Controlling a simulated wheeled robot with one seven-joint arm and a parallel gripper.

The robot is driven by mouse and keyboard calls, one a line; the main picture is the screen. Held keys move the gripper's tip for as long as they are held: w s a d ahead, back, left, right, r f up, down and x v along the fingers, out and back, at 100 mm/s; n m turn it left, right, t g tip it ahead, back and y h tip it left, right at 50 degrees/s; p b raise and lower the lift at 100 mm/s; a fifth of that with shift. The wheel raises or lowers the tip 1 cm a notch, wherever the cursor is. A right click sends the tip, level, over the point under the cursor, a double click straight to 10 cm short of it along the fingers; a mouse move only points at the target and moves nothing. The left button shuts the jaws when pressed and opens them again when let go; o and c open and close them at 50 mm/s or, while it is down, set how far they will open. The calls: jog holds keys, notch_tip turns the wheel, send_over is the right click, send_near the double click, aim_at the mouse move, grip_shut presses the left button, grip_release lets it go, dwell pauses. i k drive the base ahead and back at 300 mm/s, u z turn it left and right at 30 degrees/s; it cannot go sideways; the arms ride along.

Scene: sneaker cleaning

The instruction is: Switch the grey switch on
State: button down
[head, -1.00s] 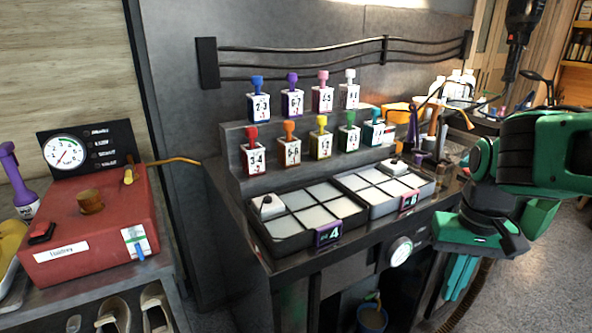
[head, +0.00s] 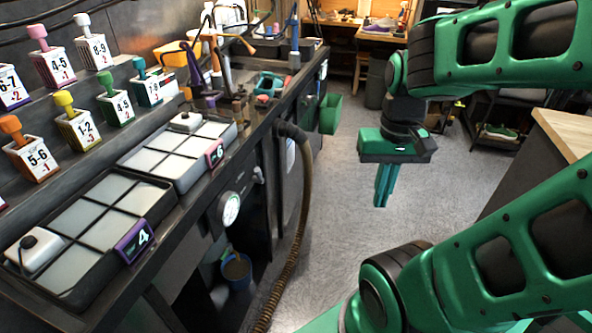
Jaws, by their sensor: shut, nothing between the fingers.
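My gripper (head: 382,196) hangs in the open room right of the workbench, its teal fingers pointing down and closed together. It is empty and well apart from the bench, over the floor. I cannot make out a grey switch with certainty. A small whitish block with a dark knob (head: 31,249) sits on the near tray, and a similar block (head: 186,121) sits on the far tray; I cannot tell whether either is a switch. A round white gauge (head: 229,209) is on the bench front, with a small grey fitting (head: 258,175) beside it.
The near tray (head: 165,198) and far tray (head: 232,137) lie along the bench, with several coloured-cap bottles behind. A ribbed hose (head: 291,232) hangs down the bench front. A blue bucket (head: 237,270) stands below. The floor (head: 330,215) is clear; a wooden-topped counter (head: 572,132) stands right.

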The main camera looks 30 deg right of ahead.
aim_at(258, 179)
jog(key=z, duration=0.85)
jog(key=k, duration=2.05)
jog(key=u, duration=0.4)
jog(key=i, duration=1)
